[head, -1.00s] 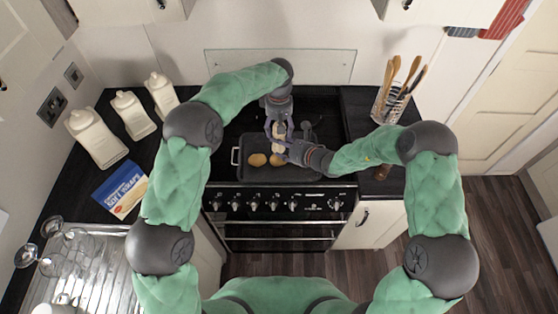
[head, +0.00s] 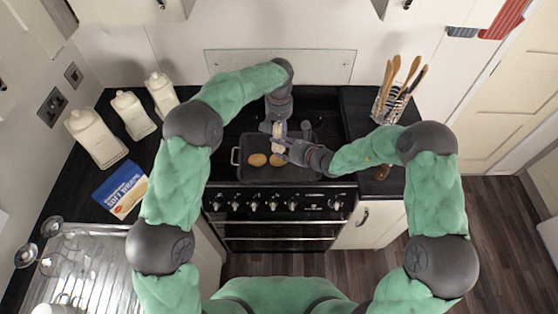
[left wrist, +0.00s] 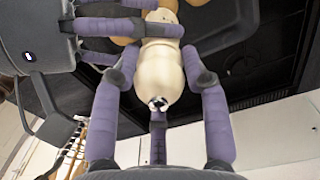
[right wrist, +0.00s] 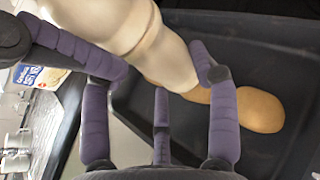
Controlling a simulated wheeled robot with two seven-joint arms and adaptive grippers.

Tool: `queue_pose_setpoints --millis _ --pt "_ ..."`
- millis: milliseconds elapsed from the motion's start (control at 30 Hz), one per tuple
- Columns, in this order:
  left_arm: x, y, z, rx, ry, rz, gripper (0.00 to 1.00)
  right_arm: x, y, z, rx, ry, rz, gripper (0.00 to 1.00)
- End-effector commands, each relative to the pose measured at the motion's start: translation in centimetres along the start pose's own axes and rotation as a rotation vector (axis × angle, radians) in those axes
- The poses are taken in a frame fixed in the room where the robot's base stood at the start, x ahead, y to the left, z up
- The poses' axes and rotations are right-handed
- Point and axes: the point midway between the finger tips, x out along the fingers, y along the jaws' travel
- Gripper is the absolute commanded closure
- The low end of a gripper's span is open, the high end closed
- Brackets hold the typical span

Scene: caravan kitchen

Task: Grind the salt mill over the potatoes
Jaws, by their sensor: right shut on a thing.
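The cream salt mill (head: 278,130) is held tilted above the tray (head: 236,158) on the cooker. My right gripper (head: 283,146) is shut on the mill; its fingers lie across the mill in the left wrist view. My left gripper (left wrist: 158,75) is at the mill's other end, with its fingers on both sides of the mill and dark gaps beside it, so it looks open. Brown potatoes (head: 257,160) lie in the tray below the mill, and one shows clearly in the right wrist view (right wrist: 260,110). The mill partly hides another there.
A utensil pot (head: 390,104) stands on the right worktop. A glass splashback (head: 325,66) is behind the cooker. A metal drainer (head: 85,275) is at lower left.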

Motion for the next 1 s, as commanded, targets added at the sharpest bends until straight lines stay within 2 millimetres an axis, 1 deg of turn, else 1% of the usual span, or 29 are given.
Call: queue_pose_setpoints --millis 133,233,1000 --pt "0.02 -0.02 0.01 -0.013 0.0 0.0 0.79 -0.01 -0.08 0.11 -0.001 -0.002 -0.001 0.8" --pt "0.01 -0.03 0.0 -0.083 0.0 0.0 0.78 -0.02 -0.09 0.11 0.0 -0.002 -0.002 0.8" --pt "-0.03 -0.06 -0.01 -0.969 0.0 0.0 0.78 -0.03 -0.14 0.1 0.001 -0.002 -0.003 0.8"
